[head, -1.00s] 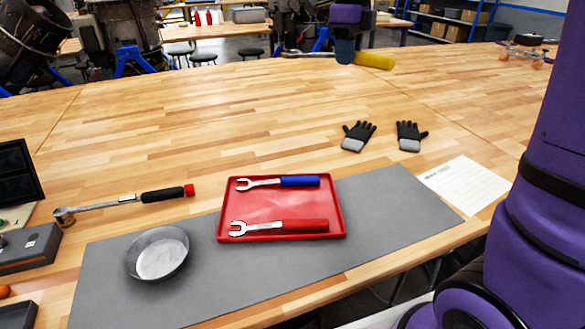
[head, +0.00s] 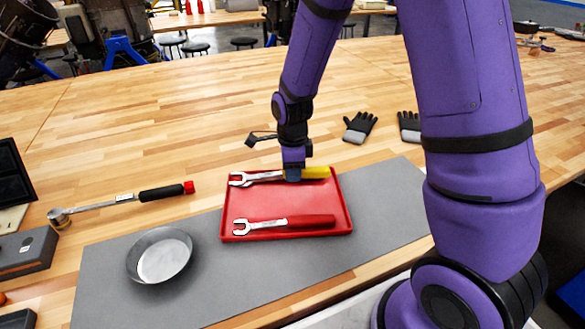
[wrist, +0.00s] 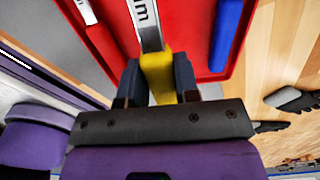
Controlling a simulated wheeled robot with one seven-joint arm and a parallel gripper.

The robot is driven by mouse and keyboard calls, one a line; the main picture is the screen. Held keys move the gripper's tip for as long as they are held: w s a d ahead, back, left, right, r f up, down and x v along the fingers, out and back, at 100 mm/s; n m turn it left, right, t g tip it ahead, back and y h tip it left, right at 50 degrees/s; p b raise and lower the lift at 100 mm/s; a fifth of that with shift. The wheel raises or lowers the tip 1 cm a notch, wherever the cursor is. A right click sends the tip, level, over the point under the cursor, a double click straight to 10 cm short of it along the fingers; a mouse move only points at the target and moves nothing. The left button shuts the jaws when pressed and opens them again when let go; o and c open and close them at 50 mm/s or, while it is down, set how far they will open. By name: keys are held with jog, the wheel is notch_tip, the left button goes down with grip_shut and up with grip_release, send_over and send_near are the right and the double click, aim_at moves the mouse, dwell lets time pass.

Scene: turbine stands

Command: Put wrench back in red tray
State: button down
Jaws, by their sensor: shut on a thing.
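My gripper (head: 293,176) is shut on the yellow handle of a wrench (head: 317,173), over the back part of the red tray (head: 272,205). In the wrist view the yellow handle (wrist: 158,75) lies between my fingers, with its steel shank pointing away over the tray floor (wrist: 185,25). A red-handled wrench (head: 305,221) lies along the tray's front. A blue handle (wrist: 228,30) lies to the right of the held wrench in the wrist view; the head view hides it behind the held wrench and gripper. I cannot tell whether the held wrench touches the tray.
The tray sits on a grey mat (head: 215,290). A metal bowl (head: 160,256) is at the left, with a ratchet wrench (head: 125,200) behind it. Black-grey gloves (head: 359,127) lie behind the tray to the right. The wooden bench behind is mostly clear.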

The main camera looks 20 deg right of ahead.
aim_at(293, 201)
jog(key=shift+f, duration=4.35)
jog(key=c, duration=0.6)
grip_release()
jog(key=shift+r, duration=3.55)
